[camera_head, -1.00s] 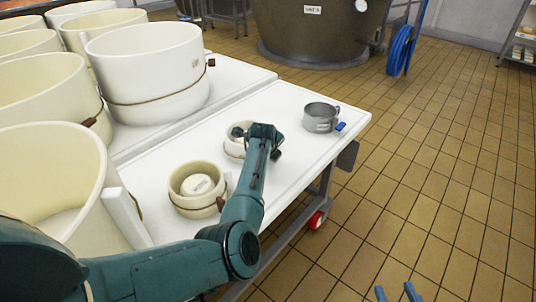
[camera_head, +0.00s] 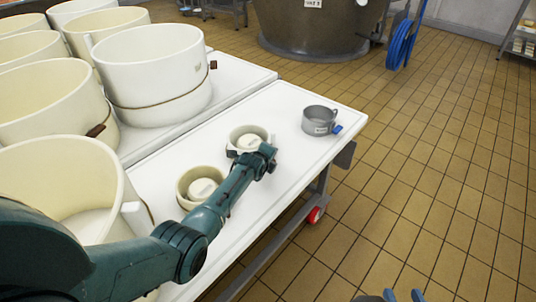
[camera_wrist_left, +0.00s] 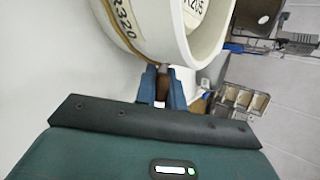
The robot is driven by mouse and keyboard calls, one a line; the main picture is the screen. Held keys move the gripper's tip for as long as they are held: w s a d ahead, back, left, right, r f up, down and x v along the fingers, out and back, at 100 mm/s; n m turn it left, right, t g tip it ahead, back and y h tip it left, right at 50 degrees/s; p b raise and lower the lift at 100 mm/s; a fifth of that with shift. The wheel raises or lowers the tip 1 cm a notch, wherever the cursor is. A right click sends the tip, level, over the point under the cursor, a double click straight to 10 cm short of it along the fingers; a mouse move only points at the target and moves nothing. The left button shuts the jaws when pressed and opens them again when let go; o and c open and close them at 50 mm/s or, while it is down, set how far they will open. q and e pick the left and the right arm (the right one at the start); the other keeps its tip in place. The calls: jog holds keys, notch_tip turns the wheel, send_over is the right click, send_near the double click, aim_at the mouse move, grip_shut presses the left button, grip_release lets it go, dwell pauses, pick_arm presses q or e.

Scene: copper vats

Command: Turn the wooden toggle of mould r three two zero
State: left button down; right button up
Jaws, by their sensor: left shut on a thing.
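The mould R320 shows in the left wrist view (camera_wrist_left: 140,28) as a cream ring with a cord and the printed label R320. In the head view the small mould (camera_head: 236,134) beside my left gripper stands on the white table, with a pale disc inside. My left gripper (camera_wrist_left: 163,88) is shut on the brown wooden toggle (camera_wrist_left: 164,78) at the mould's side. In the head view the left gripper (camera_head: 267,153) is at the mould's near right side and the toggle is hidden.
A second small mould (camera_head: 184,186) stands nearer on the white table (camera_head: 270,205). A grey metal cup (camera_head: 318,121) with a blue tag stands at the far right corner. Several large cream moulds (camera_head: 152,75) stand on the left. The tiled floor right is clear.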

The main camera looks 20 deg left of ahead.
pick_arm(q)
jog(key=shift+f+t+h+b, duration=0.3)
jog(key=shift+t+b, duration=0.35)
jog(key=shift+t, duration=0.35)
jog(key=shift+r+n+t, duration=0.1)
jog(key=shift+n+t, duration=0.2)
jog(key=shift+r+b, duration=0.1)
jog(key=shift+b, duration=0.3)
jog(key=shift+t, duration=0.3)
pick_arm(e)
jog(key=shift+w+a+f+n, duration=0.15)
jog(key=shift+a+f+n, duration=0.1)
jog(key=shift+f, duration=0.4)
jog(key=shift+w+a+f+n, duration=0.15)
jog(key=shift+a+f, duration=0.1)
jog(key=shift+f, duration=0.35)
pick_arm(q)
jog(key=c, duration=1.5)
grip_release()
jog(key=shift+r, duration=0.1)
